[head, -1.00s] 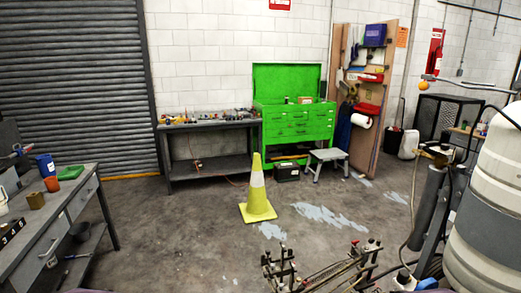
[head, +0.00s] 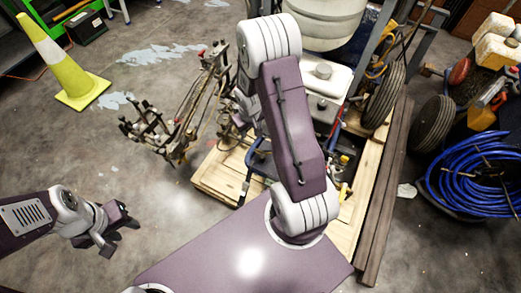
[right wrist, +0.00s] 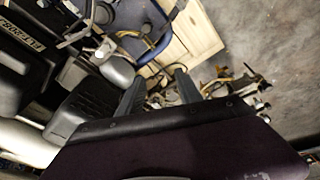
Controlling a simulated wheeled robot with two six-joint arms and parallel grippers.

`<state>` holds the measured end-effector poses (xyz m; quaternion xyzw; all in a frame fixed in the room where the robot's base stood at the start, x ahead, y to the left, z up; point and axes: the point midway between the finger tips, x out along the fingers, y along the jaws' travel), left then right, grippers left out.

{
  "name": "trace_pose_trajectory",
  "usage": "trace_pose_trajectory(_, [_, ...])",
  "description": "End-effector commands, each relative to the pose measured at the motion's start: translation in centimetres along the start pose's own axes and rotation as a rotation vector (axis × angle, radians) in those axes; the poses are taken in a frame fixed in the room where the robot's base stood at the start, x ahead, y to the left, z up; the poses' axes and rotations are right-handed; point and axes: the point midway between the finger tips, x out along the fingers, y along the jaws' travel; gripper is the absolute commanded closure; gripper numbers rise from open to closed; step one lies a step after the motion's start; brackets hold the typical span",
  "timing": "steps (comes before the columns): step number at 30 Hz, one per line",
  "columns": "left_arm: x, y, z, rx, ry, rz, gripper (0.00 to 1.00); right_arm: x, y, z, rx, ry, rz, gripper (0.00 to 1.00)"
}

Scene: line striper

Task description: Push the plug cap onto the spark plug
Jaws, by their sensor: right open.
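The line striper stands at the upper middle of the head view, with its white engine tank (head: 326,78) just right of my right arm. I cannot make out the plug cap or the spark plug in either view. My right arm reaches over the striper, and its gripper is mostly hidden behind the arm in the head view. In the right wrist view my right gripper (right wrist: 158,82) is open, with its two dark fingers apart above the striper's parts and nothing seen between them. My left gripper (head: 119,234) is at the lower left over bare floor, fingers apart and empty.
A wooden pallet (head: 218,175) lies under the striper, with dark beams (head: 385,200) along its right. A coiled blue hose (head: 482,175) and black wheels (head: 437,125) are at the right. A yellow cone (head: 62,62) stands upper left.

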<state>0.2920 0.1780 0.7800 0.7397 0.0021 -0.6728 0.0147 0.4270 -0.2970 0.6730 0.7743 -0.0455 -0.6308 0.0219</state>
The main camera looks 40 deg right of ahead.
Motion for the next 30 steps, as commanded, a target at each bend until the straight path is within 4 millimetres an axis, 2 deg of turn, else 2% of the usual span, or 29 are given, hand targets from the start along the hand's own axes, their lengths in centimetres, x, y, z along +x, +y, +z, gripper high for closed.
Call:
trace_pose_trajectory(1, [3.0,-0.1,0.3,0.0,0.0,0.0,0.62,4.6,0.6,2.1,0.025,-0.041,-0.002,0.58])
trace_pose_trajectory(3, [4.1,-0.1,0.5,0.0,0.0,0.0,0.62,7.1,1.1,4.0,0.054,-0.084,-0.007,0.58])
trace_pose_trajectory(5, [4.6,-0.1,0.5,0.0,0.0,0.0,0.62,8.2,1.4,5.2,0.072,-0.11,-0.011,0.58])
trace_pose_trajectory(7, [5.0,-0.1,0.5,0.0,0.0,0.0,0.62,9.0,1.6,5.9,0.086,-0.123,-0.013,0.58])
trace_pose_trajectory(12, [4.8,-0.1,0.5,0.0,0.001,0.0,0.62,8.7,1.9,5.9,0.091,-0.123,-0.012,0.58])
trace_pose_trajectory(17, [5.4,-0.1,0.6,0.0,0.001,0.0,0.62,9.4,1.8,6.0,0.091,-0.123,-0.012,0.58])
trace_pose_trajectory(23, [7.3,-0.1,0.8,0.0,0.001,0.0,0.62,11.6,1.7,6.3,0.091,-0.122,-0.012,0.58])
trace_pose_trajectory(30, [10.2,-0.2,1.1,0.0,0.0,0.0,0.62,15.2,1.6,6.8,0.091,-0.123,-0.012,0.58])
